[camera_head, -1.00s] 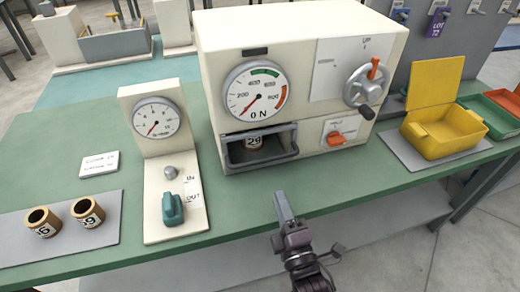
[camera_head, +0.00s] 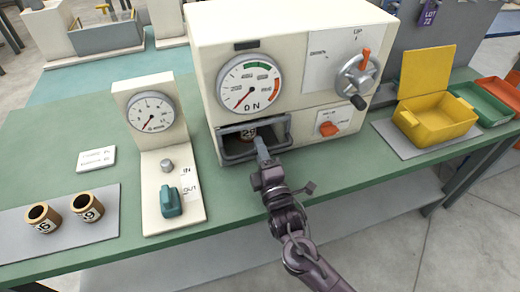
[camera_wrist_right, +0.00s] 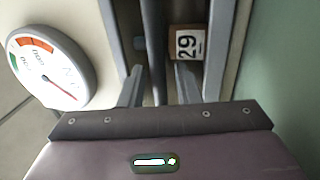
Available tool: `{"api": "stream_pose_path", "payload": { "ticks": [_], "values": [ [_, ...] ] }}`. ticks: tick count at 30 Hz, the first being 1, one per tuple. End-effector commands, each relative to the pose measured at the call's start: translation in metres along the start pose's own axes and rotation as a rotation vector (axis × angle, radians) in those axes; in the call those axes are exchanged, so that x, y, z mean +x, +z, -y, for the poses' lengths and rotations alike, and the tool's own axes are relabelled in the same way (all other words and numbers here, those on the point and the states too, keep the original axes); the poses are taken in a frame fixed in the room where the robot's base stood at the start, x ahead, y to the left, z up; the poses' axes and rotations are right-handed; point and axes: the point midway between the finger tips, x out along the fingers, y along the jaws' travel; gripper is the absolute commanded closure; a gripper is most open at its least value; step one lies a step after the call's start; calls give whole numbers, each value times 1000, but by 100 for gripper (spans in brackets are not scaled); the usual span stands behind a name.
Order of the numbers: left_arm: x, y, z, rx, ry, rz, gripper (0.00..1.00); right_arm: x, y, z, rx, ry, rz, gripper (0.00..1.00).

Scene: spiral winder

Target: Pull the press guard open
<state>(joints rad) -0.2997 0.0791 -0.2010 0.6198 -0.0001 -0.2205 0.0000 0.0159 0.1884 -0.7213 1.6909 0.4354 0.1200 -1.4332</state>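The press guard (camera_head: 238,155) is a grey metal frame with a front bar across the low opening of the cream press (camera_head: 305,95). A labelled "29" piece (camera_head: 248,133) sits inside the opening behind it and also shows in the right wrist view (camera_wrist_right: 187,44). My right gripper (camera_head: 262,145) is at the guard's front bar, right of its middle. In the right wrist view the fingers (camera_wrist_right: 159,82) are apart, with the grey bar (camera_wrist_right: 152,40) running between them. Contact is not clear. My left gripper is not in view.
A cream gauge stand with a teal lever (camera_head: 170,202) is to the left, near two brown "29" and "26"-like cups (camera_head: 88,207) on a grey mat. An orange knob (camera_head: 328,128), a crank wheel (camera_head: 358,76) and a yellow bin (camera_head: 438,120) are to the right.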

Motion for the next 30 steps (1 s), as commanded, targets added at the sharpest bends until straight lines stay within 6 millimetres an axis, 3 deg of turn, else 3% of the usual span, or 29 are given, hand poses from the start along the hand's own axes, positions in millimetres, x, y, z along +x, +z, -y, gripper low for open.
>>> {"api": "stream_pose_path", "payload": {
  "ticks": [6, 13, 23, 30],
  "values": [
    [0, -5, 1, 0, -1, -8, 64, 0, 0, 0, 0, 0, 0, 71],
    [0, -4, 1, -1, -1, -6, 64, 0, 0, 0, 0, 0, 0, 100],
    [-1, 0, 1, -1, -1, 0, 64, -2, 0, 0, 0, 0, 0, 100],
    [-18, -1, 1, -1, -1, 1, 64, -26, 0, -8, 0, -5, 0, 100]
  ]
}}
